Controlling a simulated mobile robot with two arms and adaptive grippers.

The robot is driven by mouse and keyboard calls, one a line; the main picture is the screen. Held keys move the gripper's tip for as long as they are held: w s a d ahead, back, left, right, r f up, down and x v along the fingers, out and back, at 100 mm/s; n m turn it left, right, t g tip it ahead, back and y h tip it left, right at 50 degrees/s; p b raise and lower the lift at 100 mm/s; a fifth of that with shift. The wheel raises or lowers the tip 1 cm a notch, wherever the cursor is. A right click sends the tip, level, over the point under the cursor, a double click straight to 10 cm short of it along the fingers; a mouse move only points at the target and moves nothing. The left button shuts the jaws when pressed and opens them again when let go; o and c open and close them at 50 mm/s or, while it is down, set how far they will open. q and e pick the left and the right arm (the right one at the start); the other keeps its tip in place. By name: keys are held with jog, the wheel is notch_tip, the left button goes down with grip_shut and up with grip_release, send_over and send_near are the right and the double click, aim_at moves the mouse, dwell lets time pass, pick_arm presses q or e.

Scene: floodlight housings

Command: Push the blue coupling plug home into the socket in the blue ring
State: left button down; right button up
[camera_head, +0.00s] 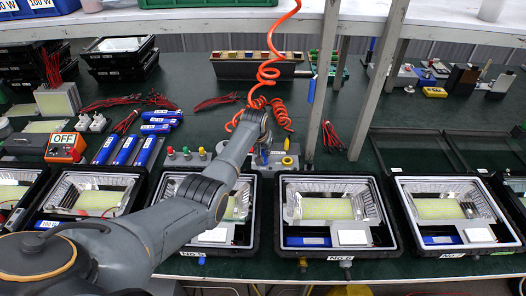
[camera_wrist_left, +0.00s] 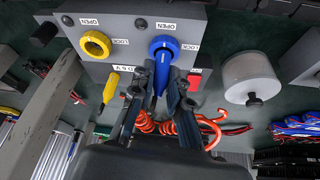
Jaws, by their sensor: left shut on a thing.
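In the left wrist view, a grey box (camera_wrist_left: 127,22) carries a blue ring (camera_wrist_left: 173,41) and a yellow ring (camera_wrist_left: 94,45), with OPEN and LOCK labels. The blue coupling plug (camera_wrist_left: 160,72) runs from the blue ring down between the fingers of my left gripper (camera_wrist_left: 162,85), which is shut on it. The plug's far end is at the ring; how deep it sits in the socket cannot be told. In the head view my left arm reaches over the bench to the box (camera_head: 278,158), hiding the plug and blue ring. My right gripper is not in view.
A coiled orange hose (camera_head: 265,76) hangs near my gripper. A grey post (camera_head: 321,85) stands just right of the box. Floodlight housings (camera_head: 335,212) line the front edge. A yellow-handled piece (camera_wrist_left: 111,86) and a white cylinder (camera_wrist_left: 250,78) flank the gripper.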

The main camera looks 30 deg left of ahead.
pick_arm(q)
jog(key=shift+s+f+b, duration=0.1)
jog(key=shift+f+b, duration=0.5)
jog(key=shift+f, duration=0.25)
jog(key=c, duration=1.2)
grip_release()
jog(key=shift+f, duration=0.1)
jog(key=shift+s+r, duration=0.15)
jog(key=shift+r, duration=0.5)
jog(key=v, duration=1.1)
